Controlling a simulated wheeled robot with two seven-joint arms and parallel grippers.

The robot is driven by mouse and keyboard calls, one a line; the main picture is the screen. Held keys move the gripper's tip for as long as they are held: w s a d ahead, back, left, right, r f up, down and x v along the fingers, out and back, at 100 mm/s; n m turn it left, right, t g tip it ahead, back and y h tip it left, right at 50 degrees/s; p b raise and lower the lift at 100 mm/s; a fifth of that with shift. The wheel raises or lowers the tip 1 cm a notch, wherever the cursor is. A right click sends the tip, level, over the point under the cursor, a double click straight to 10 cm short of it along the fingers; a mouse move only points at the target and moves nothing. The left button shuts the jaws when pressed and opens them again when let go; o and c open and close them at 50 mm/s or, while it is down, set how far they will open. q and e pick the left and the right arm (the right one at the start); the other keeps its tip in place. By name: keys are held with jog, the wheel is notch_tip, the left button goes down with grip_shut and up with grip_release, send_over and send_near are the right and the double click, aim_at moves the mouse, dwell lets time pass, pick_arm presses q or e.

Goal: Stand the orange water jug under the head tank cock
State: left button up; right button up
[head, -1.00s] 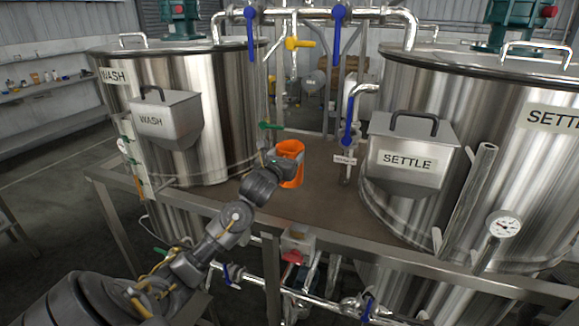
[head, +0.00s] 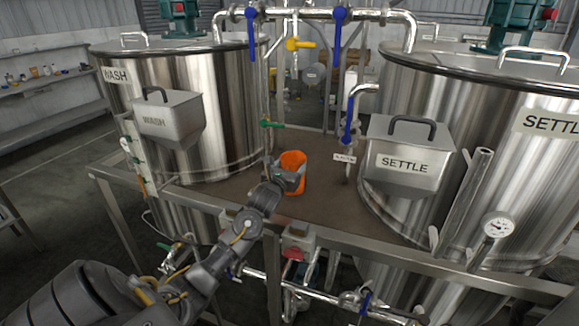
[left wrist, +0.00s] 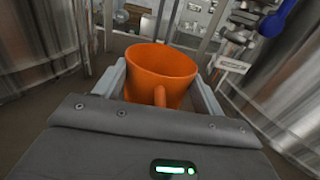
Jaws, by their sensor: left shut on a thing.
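The orange water jug (head: 294,172) is over the brown deck between the WASH tank and the SETTLE tank. My left gripper (head: 290,178) is shut on it from the front. In the left wrist view the jug (left wrist: 162,75) sits upright between the two fingers, its handle towards the palm and its open mouth showing. I cannot tell whether its base touches the deck. A bent pipe with a blue-handled cock (head: 348,130) stands to the right of the jug, with a small label (head: 344,158) beside it. My right gripper is not in view.
The WASH tank (head: 185,90) stands left and the SETTLE tank (head: 480,110) right, each with a hopper. A green-handled cock (head: 271,124) is behind the jug. A yellow-handled valve (head: 297,44) hangs above. Bare deck (head: 325,205) lies right of the jug.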

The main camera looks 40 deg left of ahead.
pick_arm(q)
jog(key=o, duration=1.3)
jog(key=shift+f, duration=0.1)
jog(key=shift+r, duration=0.25)
jog(key=b+v, duration=0.3)
jog(key=v, duration=0.9)
jog(key=shift+f, duration=0.1)
jog(key=shift+f, duration=0.1)
